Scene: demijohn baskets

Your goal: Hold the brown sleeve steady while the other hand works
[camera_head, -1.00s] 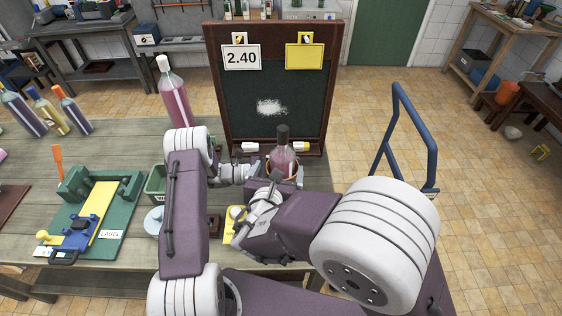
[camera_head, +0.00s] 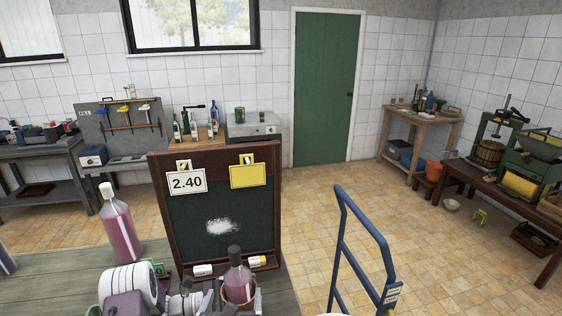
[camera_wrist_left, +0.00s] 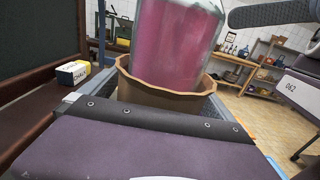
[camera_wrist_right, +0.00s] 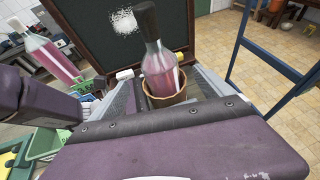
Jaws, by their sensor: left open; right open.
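The brown sleeve (camera_head: 240,297) stands upright in front of the chalkboard, with a dark-capped bottle of pink liquid (camera_head: 237,278) in it. In the left wrist view the sleeve (camera_wrist_left: 160,95) fills the space ahead of my left gripper (camera_wrist_left: 150,100), whose jaws are open, one to each side of it. In the right wrist view the sleeve (camera_wrist_right: 166,98) sits between the spread fingers of my right gripper (camera_wrist_right: 168,88), which is open. I cannot tell whether any finger touches it. The sleeve's lower part is hidden.
The chalkboard (camera_head: 219,210) with its price cards stands close behind the sleeve, with a chalk box (camera_wrist_left: 72,73) on its ledge. A larger pink bottle (camera_head: 119,228) stands to the left. A blue hand truck frame (camera_head: 362,245) rises to the right.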

